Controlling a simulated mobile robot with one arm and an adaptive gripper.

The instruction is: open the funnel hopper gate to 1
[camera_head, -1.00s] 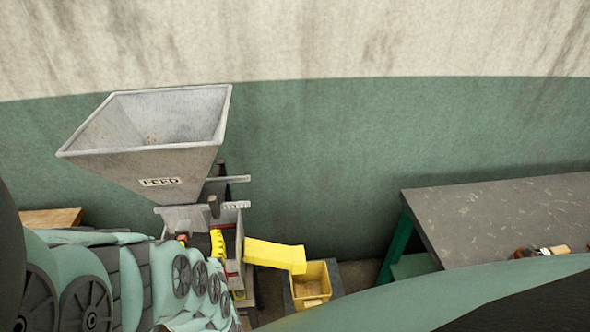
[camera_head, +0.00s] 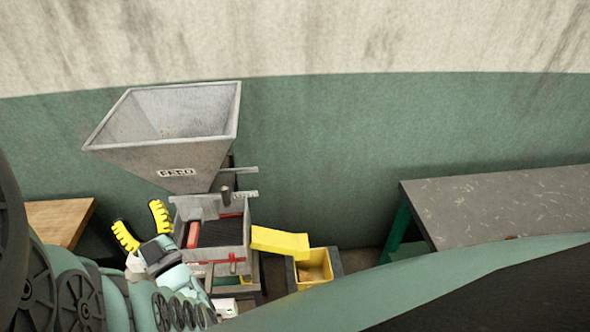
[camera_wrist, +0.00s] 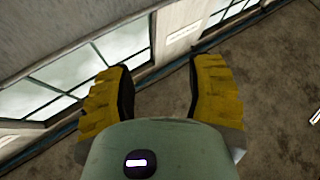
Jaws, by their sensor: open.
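The funnel hopper (camera_head: 175,125) is a grey metal funnel marked FEED, in the left half of the head view. Below its throat, flat metal strips (camera_head: 240,170) stick out to the right, with a dark upright knob (camera_head: 226,193) at them. I cannot tell from this which part is the gate or how far it is open. My gripper (camera_head: 142,222) has yellow padded fingers spread apart, empty, to the left of the machine and below the funnel. In the wrist view my gripper (camera_wrist: 160,85) is also open, with nothing between the fingers.
A yellow chute (camera_head: 280,242) leads right from the machine to a yellow bin (camera_head: 315,268). A dark-topped table (camera_head: 500,205) stands at the right. A wooden surface (camera_head: 58,220) is at the left. The wrist view shows windows (camera_wrist: 125,45) and floor.

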